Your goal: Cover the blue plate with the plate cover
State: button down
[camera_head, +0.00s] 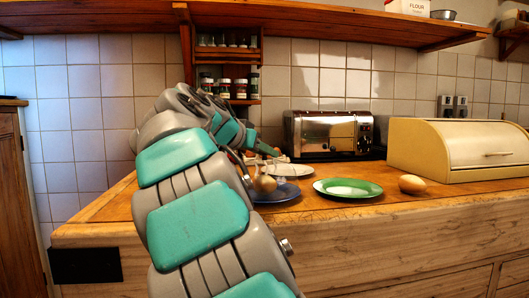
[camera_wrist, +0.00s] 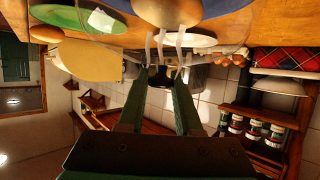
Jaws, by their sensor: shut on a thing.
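The blue plate (camera_head: 280,194) lies on the wooden counter, partly hidden behind my arm; its edge shows at the top of the wrist view (camera_wrist: 112,5). A brown onion-like thing (camera_head: 264,184) sits on it and looks large in the wrist view (camera_wrist: 165,10). My gripper (camera_head: 274,152) is above and behind the plate, fingers nearly together; the wrist view also shows its tips (camera_wrist: 160,70). Pale curved streaks (camera_wrist: 168,42) just beyond the tips look like a see-through plate cover held by its top. Its full outline cannot be made out, nor whether it touches the plate.
A green plate (camera_head: 348,188) and a brown egg-shaped thing (camera_head: 411,184) lie to the right. A pale plate (camera_head: 288,170) lies behind the blue one. A toaster (camera_head: 328,135), a cream bread bin (camera_head: 455,150) and a spice rack (camera_head: 226,70) stand along the tiled wall.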

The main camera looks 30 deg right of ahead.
jog(key=shift+f, duration=0.25)
jog(key=c, duration=0.5)
grip_release()
jog(key=shift+a+r, duration=0.1)
